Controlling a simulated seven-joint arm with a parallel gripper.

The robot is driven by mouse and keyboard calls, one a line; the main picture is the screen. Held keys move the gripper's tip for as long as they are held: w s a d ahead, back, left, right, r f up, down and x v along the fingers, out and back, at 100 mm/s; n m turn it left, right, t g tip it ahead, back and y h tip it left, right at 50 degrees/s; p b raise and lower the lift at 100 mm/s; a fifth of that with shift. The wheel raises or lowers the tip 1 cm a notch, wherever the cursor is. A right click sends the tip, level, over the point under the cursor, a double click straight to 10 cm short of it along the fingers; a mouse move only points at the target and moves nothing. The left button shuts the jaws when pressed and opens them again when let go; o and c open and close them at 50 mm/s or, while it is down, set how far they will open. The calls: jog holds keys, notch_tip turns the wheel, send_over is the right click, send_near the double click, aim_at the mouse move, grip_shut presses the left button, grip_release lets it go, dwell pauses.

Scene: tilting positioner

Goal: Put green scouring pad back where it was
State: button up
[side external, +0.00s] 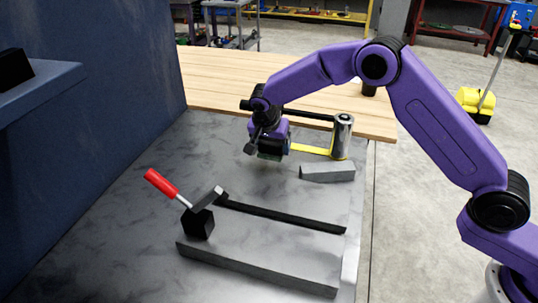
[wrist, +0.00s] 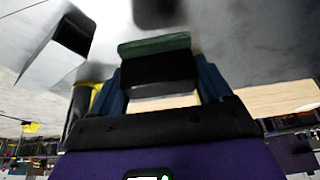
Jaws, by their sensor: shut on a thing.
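My gripper (side external: 270,151) is above the grey metal table, left of the yellow tape marking. It is shut on the green scouring pad (wrist: 155,45), which shows as a green strip over a dark block between the two blue fingers in the wrist view. In the side view only a small dark green edge of the pad (side external: 268,157) shows below the fingers. The pad appears to be held just above the table, though the gap is hard to judge.
A metal cylinder (side external: 342,137) stands by the yellow tape (side external: 312,150). A grey block (side external: 327,172) lies in front of it. A red-handled clamp (side external: 180,195), a dark bar (side external: 282,215) and a grey rail (side external: 255,270) are nearer. A blue wall (side external: 90,110) bounds the left.

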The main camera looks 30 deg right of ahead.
aim_at(269, 164)
jog(key=shift+w+a+f, duration=0.15)
jog(key=shift+w+f, duration=0.45)
jog(key=shift+f, duration=1.55)
jog(key=shift+f, duration=0.2)
jog(key=o, duration=1)
jog(key=shift+o, duration=0.2)
jog(key=shift+r, duration=0.1)
jog(key=v, duration=1.2)
jog(key=shift+s+r, duration=0.1)
